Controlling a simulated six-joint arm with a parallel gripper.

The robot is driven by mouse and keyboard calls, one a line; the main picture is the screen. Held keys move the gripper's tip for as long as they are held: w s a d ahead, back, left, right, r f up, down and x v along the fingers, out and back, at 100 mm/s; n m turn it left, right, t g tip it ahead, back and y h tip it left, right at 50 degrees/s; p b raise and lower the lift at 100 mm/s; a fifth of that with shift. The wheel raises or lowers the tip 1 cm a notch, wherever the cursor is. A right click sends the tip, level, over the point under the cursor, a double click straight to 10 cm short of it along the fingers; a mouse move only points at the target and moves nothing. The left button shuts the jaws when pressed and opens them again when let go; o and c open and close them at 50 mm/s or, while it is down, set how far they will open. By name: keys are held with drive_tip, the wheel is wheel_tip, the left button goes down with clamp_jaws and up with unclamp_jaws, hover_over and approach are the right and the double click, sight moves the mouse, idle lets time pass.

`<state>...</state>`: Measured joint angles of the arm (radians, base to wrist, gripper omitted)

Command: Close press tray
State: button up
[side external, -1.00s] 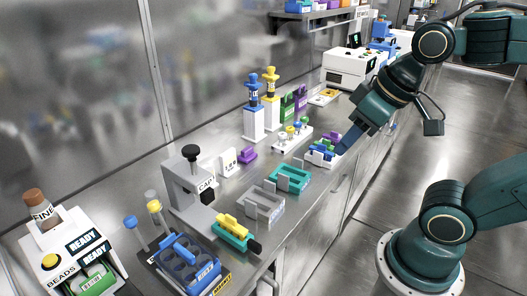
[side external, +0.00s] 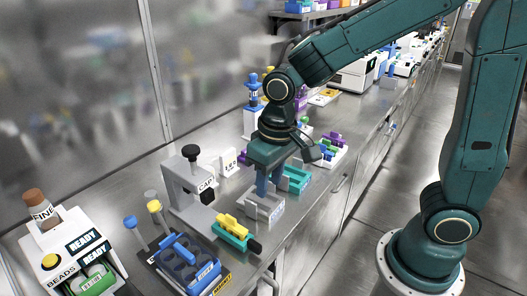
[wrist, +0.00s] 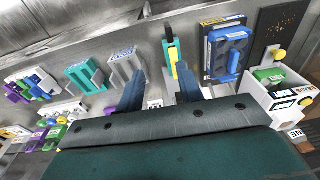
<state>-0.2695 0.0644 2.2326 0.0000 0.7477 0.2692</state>
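The press (side external: 178,188) is a grey stand with a black knob on top and a "CAP" label. Its teal tray (side external: 230,239) sticks out from the base toward the bench's front edge. The tray carries a yellow piece (side external: 232,225) and has a black handle (side external: 254,246) at its outer end. My gripper (side external: 269,190) points down above the grey rack, right of the tray and apart from it. In the wrist view my gripper (wrist: 160,76) has its blue fingers spread and empty; the teal and yellow tray (wrist: 171,55) shows beyond them, near the right finger.
A grey rack (side external: 264,208) and a teal rack (side external: 297,180) stand right of the tray. A blue tube rack (side external: 186,262) is close on its left. The white beads machine (side external: 58,243) is at far left. Bench is crowded; a narrow strip along the front edge is clear.

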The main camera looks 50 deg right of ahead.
drive_tip(key=g, duration=0.1)
hover_over(256, 244)
wheel_tip(256, 244, down, 5)
drive_tip(key=shift+f, duration=0.1)
drive_tip(key=shift+f, duration=6.85)
clamp_jaws()
